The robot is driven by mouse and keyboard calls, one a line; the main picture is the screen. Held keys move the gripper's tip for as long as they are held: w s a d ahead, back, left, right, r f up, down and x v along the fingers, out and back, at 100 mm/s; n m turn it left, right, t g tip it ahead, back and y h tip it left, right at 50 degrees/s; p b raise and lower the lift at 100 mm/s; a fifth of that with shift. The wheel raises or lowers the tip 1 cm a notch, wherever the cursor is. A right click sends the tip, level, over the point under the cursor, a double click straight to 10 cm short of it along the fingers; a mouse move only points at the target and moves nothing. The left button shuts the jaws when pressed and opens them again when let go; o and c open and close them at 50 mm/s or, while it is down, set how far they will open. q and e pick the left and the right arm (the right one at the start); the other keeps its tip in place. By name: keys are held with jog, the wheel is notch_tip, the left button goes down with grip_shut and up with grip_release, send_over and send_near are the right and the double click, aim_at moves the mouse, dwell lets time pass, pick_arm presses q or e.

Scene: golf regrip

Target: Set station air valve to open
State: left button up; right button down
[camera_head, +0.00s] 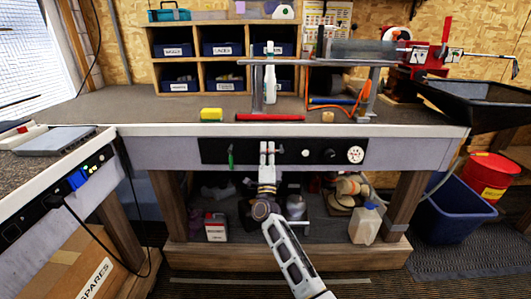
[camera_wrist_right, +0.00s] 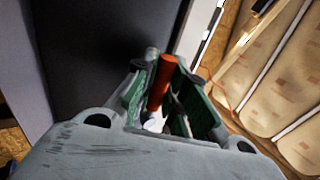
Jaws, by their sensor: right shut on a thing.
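The station air valve shows in the right wrist view as an orange lever (camera_wrist_right: 162,82) between my gripper's fingers, with a pale metal part at its lower end. My right gripper (camera_wrist_right: 168,95) is shut on the lever, with green-lined fingers on both sides. In the head view my right gripper (camera_head: 267,148) is at the black panel (camera_head: 212,150) on the bench front and covers most of the valve there. Whether the valve is open or closed cannot be told. My left gripper is not in view.
The panel also carries a green item (camera_head: 231,156), knobs (camera_head: 329,153) and a white gauge (camera_head: 355,155). Bottles and boxes fill the shelf below. A blue bin (camera_head: 452,212) stands at right.

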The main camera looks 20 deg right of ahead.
jog(key=c, duration=1.7)
grip_release()
jog(key=v, duration=0.7)
jog(key=shift+s, duration=0.25)
jog(key=shift+f, duration=0.2)
